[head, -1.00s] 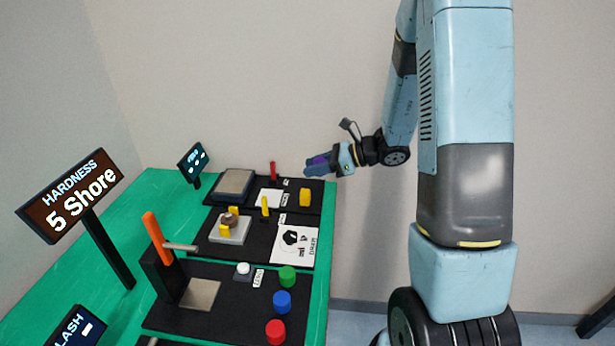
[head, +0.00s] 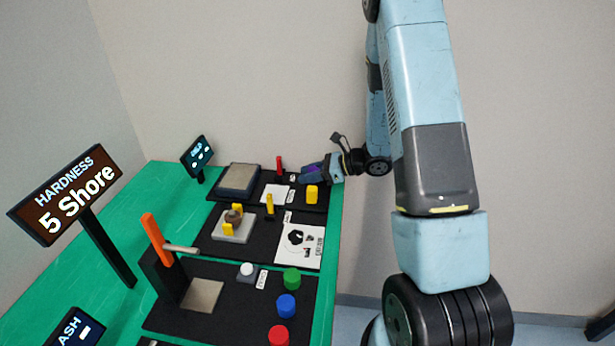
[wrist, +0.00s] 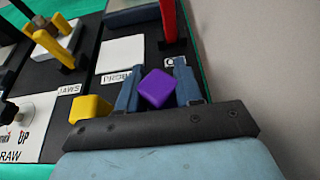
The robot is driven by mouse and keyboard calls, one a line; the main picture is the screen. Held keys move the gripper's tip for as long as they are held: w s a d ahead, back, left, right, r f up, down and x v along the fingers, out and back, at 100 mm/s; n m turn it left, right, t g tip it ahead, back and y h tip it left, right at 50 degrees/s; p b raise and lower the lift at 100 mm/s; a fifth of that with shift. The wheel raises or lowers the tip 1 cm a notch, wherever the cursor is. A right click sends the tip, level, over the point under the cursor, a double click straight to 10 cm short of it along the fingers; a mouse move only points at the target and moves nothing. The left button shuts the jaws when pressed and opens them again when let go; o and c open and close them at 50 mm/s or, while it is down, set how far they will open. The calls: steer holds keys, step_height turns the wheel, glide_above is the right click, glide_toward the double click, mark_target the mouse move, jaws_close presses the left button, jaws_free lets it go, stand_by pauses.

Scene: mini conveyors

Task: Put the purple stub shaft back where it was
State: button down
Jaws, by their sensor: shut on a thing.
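The purple stub shaft (wrist: 157,88) shows in the wrist view as a purple block between the two blue fingers of my gripper (wrist: 158,86), which is shut on it. In the head view my gripper (head: 313,173) is over the far right edge of the black station board, and only a little purple of the shaft (head: 319,169) shows. In the wrist view a white plate (wrist: 123,54) with a printed label lies on the board beyond the fingers. How high the shaft is above the board I cannot tell.
A red post (head: 279,167) stands close left of my gripper, and a yellow block (head: 312,194) sits just below it in the head view. A yellow-jawed fixture (head: 233,230), an orange lever (head: 157,239) and coloured buttons (head: 286,305) are nearer. The wall is behind.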

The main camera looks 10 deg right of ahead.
steer(key=shift+d+f, duration=0.2)
steer(key=shift+f, duration=0.35)
steer(key=c, duration=0.8)
jaws_free()
steer(key=shift+f, duration=0.1)
steer(key=shift+o, duration=0.2)
